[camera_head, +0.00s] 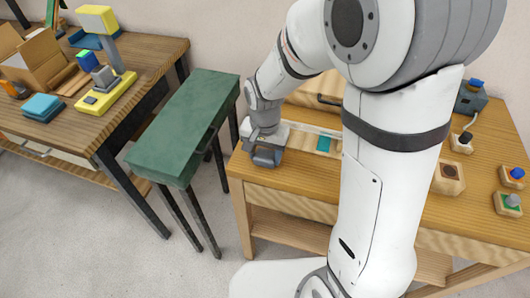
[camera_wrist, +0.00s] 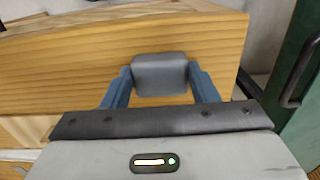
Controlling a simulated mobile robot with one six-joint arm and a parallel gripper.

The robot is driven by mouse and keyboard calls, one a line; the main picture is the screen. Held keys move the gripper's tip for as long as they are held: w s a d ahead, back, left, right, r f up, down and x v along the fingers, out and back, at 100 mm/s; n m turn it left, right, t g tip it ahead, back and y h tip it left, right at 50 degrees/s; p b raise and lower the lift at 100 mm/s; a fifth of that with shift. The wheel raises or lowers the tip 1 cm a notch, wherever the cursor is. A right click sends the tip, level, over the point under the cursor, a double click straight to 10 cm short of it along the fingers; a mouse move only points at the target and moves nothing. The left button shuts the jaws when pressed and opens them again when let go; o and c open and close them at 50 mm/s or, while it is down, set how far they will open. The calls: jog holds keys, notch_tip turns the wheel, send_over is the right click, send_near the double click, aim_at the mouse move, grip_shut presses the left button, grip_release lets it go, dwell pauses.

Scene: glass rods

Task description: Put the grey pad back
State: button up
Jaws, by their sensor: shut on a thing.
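The grey pad (camera_wrist: 160,75) is a small rounded block between the two blue fingers of my gripper (camera_wrist: 160,84) in the wrist view. My gripper is shut on it. The wooden table top lies behind the pad in that view; I cannot tell whether the pad touches it. In the head view my gripper (camera_head: 266,158) is at the left front corner of the right wooden table (camera_head: 290,181). The pad cannot be made out clearly there.
A pale tray (camera_head: 300,131) with a teal piece (camera_head: 323,145) is right of my gripper, partly hidden by my arm. A green bench (camera_head: 188,120) stands left, across a narrow gap. Small wooden blocks with coloured knobs (camera_head: 511,202) are at the right.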

aim_at(265, 157)
jog(key=shift+f, duration=0.2)
jog(key=o, duration=0.9)
jog(key=shift+r, duration=0.1)
notch_tip(265, 157, up, 12)
jog(key=s+d+n+t, duration=0.1)
jog(key=s+d, duration=0.3)
jog(key=s+d+r+n, duration=0.1)
jog(key=s+d, duration=0.3)
jog(key=s+d+r+n+t, duration=0.1)
jog(key=s+d+n, duration=0.1)
jog(key=s+d, duration=0.2)
jog(key=shift+d+r+t+p, duration=0.15)
jog(key=shift+d+t+p, duration=0.15)
jog(key=shift+d, duration=0.05)
